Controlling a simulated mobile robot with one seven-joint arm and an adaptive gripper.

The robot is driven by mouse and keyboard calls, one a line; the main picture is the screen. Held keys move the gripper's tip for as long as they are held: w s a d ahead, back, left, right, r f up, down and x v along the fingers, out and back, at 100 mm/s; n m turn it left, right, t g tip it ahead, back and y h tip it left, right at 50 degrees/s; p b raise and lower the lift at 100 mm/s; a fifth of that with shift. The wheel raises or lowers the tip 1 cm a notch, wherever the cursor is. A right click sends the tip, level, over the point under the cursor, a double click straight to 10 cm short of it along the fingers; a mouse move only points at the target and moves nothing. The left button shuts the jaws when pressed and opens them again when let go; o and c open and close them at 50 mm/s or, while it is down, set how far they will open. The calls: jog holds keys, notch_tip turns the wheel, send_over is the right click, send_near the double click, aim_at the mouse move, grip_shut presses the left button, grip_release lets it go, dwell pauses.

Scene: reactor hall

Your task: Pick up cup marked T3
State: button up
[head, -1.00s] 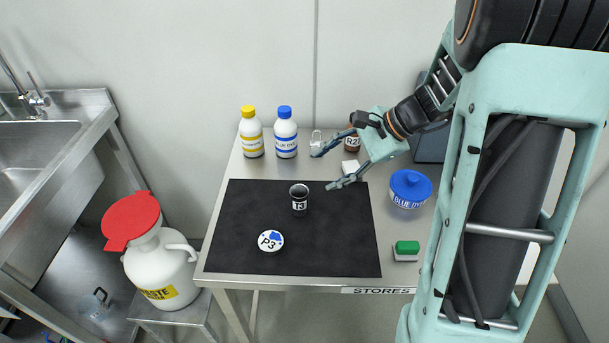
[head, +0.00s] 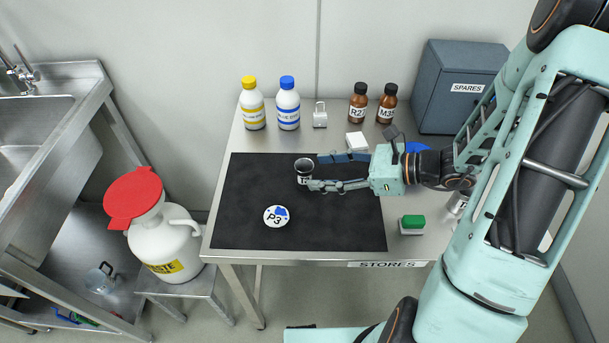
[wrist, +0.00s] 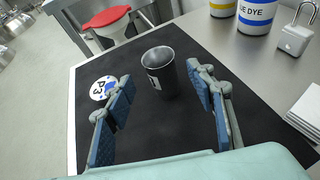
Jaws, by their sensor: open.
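The cup marked T3 (head: 302,167) is a small dark cup with a pale label and a metallic inside. It stands upright on the black mat (head: 250,215). My gripper (head: 314,172) is open, low over the mat, with its fingertips at the cup's right side; one finger hides part of the cup's label in the head view. In the wrist view the cup (wrist: 159,71) stands ahead, roughly between the lines of the two fingers, just beyond the fingertips. I cannot tell whether a finger touches it.
A round P3 disc (head: 276,216) lies on the mat. A yellow-capped bottle (head: 252,104), a blue-capped bottle (head: 287,104), a padlock (head: 320,115) and two brown bottles stand behind. A green-topped block (head: 412,224) sits right of the mat.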

aim_at(304, 170)
jog(key=x, duration=0.5)
jog(key=shift+w+a+r, duration=0.1)
jog(key=shift+a, duration=0.05)
jog(key=c, duration=1.3)
